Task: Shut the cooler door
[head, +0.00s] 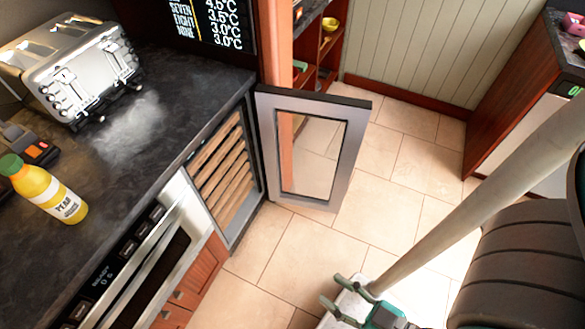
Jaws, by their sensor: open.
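The cooler door (346,152), a dark and grey frame around a clear pane, stands swung wide open over the tiled floor. The cooler (222,172) is built in under the dark counter, and its wooden racks are exposed. The hinge side of the door is at the cooler's right edge. My gripper (333,290), with teal fingers, is open and empty at the bottom of the view. It is below the door in the picture and apart from it.
An oven (150,285) is left of the cooler. A toaster (75,75) and a yellow bottle (50,190) stand on the counter (165,110). A wooden shelf (322,60) is behind the door. Tiled floor (300,250) is clear between the door and my gripper. Another cabinet (515,100) stands at right.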

